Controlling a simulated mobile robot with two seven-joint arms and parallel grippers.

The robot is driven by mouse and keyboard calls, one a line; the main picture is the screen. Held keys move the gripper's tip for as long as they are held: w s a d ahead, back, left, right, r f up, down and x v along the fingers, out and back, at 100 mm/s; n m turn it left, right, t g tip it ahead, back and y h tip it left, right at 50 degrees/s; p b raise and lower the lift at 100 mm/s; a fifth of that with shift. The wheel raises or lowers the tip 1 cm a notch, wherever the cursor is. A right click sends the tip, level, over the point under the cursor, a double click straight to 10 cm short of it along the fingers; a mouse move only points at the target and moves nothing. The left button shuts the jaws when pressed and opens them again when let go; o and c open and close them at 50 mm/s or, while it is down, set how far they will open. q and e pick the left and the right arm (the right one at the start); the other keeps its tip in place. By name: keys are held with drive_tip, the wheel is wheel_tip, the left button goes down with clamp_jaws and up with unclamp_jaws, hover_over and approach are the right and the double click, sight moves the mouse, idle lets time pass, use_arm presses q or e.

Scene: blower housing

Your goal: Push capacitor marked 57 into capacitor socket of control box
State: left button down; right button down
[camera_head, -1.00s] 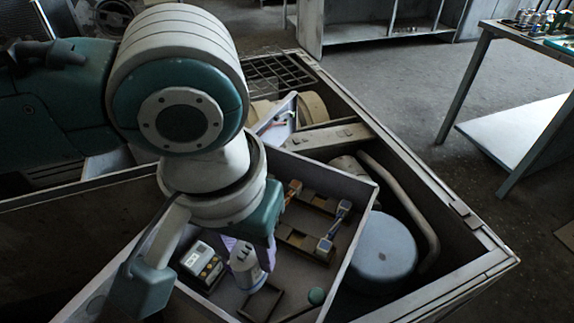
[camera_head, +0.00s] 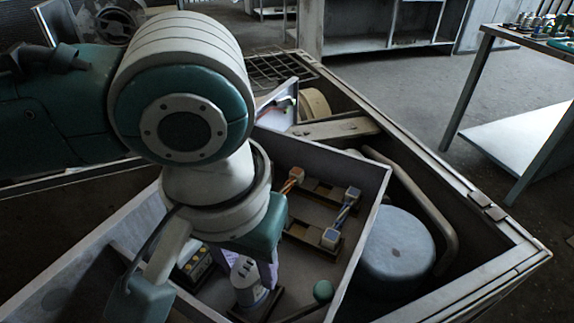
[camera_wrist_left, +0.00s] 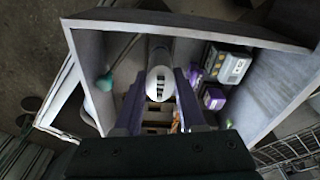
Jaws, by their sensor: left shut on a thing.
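The capacitor (camera_head: 247,287) is a whitish cylinder with terminals on top, upright in the control box (camera_head: 352,225). Its marking is not readable. My left gripper (camera_head: 256,272) is shut on it, with a purple finger showing beside it. In the left wrist view, the capacitor's top (camera_wrist_left: 160,82) shows between the two purple fingers. A dark rectangular frame on the box floor, which looks like the capacitor socket (camera_head: 267,308), is partly hidden by the capacitor. The capacitor's lower end is at or just over this frame; I cannot tell whether it is inside. My right gripper is not in view.
A dark block with yellow terminals (camera_head: 197,268) stands just left of the capacitor. A green-knobbed rod (camera_head: 322,291) lies to its right. Connectors with coloured wires (camera_head: 331,238) sit farther back. The box walls stand close around. A round grey housing (camera_head: 396,252) lies outside the right wall.

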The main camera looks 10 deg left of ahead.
use_arm(q)
drive_tip(key=shift+p, duration=0.3)
idle(0.4)
drive_tip(key=shift+f, duration=0.2)
drive_tip(key=shift+f+p, duration=0.1)
drive_tip(key=shift+p, duration=0.3)
drive_tip(key=shift+f+b, duration=0.55)
drive_tip(key=shift+f, duration=0.5)
idle(0.7)
drive_tip(key=shift+c, duration=2.1)
unclamp_jaws()
drive_tip(key=r, duration=0.3)
drive_tip(key=r+p, duration=0.1)
drive_tip(key=r, duration=0.2)
drive_tip(key=s+r+p, duration=0.1)
drive_tip(key=r, duration=0.3)
drive_tip(key=shift+s, duration=0.1)
drive_tip(key=shift+f, duration=0.1)
drive_tip(key=shift+s+m, duration=0.1)
drive_tip(key=shift+m, duration=0.2)
